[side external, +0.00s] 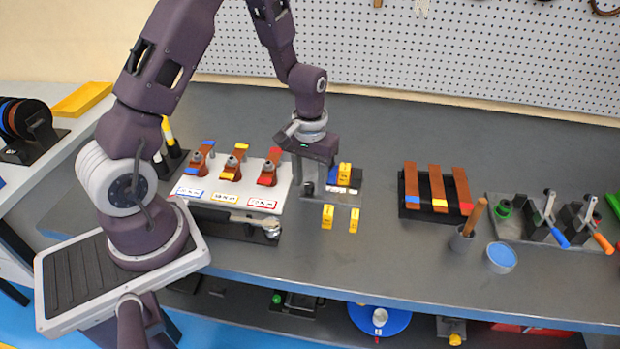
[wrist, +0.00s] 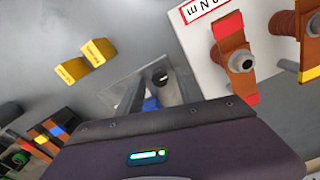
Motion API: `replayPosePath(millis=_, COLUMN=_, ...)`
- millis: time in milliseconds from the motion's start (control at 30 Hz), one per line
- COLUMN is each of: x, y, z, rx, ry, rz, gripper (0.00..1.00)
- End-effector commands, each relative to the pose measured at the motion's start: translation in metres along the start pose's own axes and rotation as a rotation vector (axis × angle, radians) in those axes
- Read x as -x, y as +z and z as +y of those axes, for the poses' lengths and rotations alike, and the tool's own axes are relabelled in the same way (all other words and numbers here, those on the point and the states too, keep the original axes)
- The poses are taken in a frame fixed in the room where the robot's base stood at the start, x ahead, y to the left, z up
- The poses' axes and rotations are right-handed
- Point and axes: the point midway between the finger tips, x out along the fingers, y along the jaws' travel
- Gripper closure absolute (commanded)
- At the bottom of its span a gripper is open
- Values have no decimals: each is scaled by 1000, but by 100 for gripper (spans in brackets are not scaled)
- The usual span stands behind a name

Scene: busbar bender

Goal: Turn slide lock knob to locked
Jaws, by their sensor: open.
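My gripper (side external: 309,180) is open and points down over the left part of a small grey bender plate (side external: 340,198). In the wrist view my gripper (wrist: 160,84) has its two fingers apart, with a dark round part (wrist: 160,75) between or just beyond the tips. This looks like the slide lock knob, but I cannot read its setting or tell whether the fingers touch it. A blue part (wrist: 151,104) shows near the fingers in the wrist view. It also shows beside yellow blocks (side external: 344,174) on the plate in the side view. My gripper partly hides the plate.
Two loose yellow blocks (side external: 327,216) (side external: 354,220) lie in front of the plate. A white panel (side external: 200,188) with several copper bars stands at left. A rack (side external: 412,212) of copper bars, a cup (side external: 461,240) and a blue-filled bowl (side external: 502,257) are at right.

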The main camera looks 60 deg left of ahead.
Motion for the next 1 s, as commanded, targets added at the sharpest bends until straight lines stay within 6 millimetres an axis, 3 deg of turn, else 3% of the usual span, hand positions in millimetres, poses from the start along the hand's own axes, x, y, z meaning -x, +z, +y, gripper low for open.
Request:
replayPosePath(millis=133, x=8, y=-1, z=0, rx=0, ry=1, rz=3, gripper=56)
replayPosePath(millis=433, x=64, y=-1, z=0, rx=0, ry=1, rz=4, gripper=56)
replayPosePath(millis=833, x=78, y=2, z=2, rx=-9, ry=5, rz=10, gripper=56)
replayPosePath(millis=933, x=119, y=18, z=10, rx=-66, ry=33, rz=68, gripper=56)
replayPosePath(millis=1000, x=163, y=44, z=15, rx=-139, ry=62, rz=135, gripper=56)
